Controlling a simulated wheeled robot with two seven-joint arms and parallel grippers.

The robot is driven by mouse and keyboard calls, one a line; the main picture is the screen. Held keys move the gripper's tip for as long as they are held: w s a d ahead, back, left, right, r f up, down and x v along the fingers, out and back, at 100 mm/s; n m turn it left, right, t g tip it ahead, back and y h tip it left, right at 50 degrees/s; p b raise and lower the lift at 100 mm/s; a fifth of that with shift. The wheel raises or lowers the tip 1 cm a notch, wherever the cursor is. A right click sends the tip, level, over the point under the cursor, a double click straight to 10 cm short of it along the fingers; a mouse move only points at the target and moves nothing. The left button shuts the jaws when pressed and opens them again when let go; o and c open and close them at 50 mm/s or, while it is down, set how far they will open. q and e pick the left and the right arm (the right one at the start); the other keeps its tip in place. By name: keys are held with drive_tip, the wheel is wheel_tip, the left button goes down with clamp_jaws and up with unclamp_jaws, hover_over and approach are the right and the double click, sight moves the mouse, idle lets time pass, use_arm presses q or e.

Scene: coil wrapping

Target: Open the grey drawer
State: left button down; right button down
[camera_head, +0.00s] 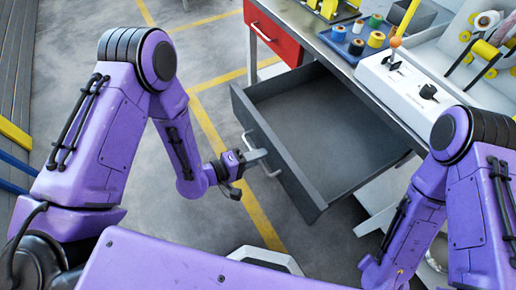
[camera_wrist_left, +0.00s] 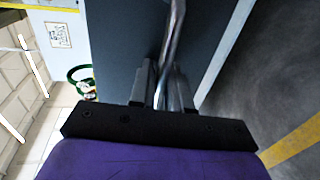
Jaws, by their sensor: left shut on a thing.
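The grey drawer (camera_head: 315,185) is pulled far out from under the workbench, and its inside looks empty. Its metal handle (camera_head: 262,152) is on the drawer's front. My left gripper (camera_head: 256,156) is at that handle and shut on it. In the left wrist view the handle bar (camera_wrist_left: 174,45) runs between the two fingers of the left gripper (camera_wrist_left: 163,92), with the dark drawer front (camera_wrist_left: 120,50) behind. My right arm shows at the right of the head view, but its gripper is not visible.
A red drawer (camera_head: 273,33) is closed beside the grey one. On the workbench are a blue tray (camera_head: 345,48) with colored spools, a white control box (camera_head: 405,85) and yellow parts. Grey floor with yellow lines lies open to the left of the drawer.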

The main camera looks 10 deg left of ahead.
use_arm(q)
drive_tip(key=shift+s+a, duration=0.1)
drive_tip(key=shift+a, duration=0.15)
drive_tip(key=c, duration=1.3)
unclamp_jaws()
drive_tip(key=v, duration=1)
drive_tip(key=shift+s+a+b, duration=0.2)
drive_tip(key=shift+b, duration=0.15)
